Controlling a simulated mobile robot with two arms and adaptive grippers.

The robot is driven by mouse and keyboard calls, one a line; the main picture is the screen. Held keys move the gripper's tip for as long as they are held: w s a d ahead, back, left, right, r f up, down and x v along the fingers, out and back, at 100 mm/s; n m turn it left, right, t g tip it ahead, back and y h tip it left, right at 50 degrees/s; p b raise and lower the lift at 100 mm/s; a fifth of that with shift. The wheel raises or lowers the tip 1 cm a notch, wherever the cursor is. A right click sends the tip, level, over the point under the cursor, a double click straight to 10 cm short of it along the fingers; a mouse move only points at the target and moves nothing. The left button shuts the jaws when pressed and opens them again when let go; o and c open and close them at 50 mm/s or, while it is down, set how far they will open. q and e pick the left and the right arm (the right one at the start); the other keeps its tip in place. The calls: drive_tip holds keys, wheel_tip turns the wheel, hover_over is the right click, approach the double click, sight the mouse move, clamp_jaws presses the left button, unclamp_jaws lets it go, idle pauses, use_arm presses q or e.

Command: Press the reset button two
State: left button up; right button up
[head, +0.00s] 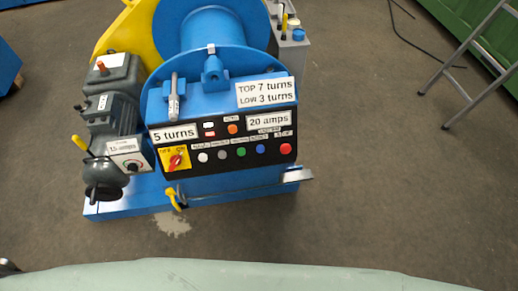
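A black control panel (222,143) is on the front of a blue winch machine (211,35). Its lower row has a white button (203,157), a grey button (222,155), a green button (240,152), a blue button (260,149) and a red button (286,149). Above them are small indicators and an orange round piece (233,128). The small labels are too blurred to read, so I cannot tell which button is reset. A red rotary switch on a yellow plate (175,159) is at the panel's left. Neither gripper is in view.
A grey motor (116,95) with a dial stands left of the panel. A metal ledge (298,175) and yellow lever (173,198) stick out below. A pale green surface (230,276) crosses the bottom edge. A ladder (478,60) stands right; the floor between is clear.

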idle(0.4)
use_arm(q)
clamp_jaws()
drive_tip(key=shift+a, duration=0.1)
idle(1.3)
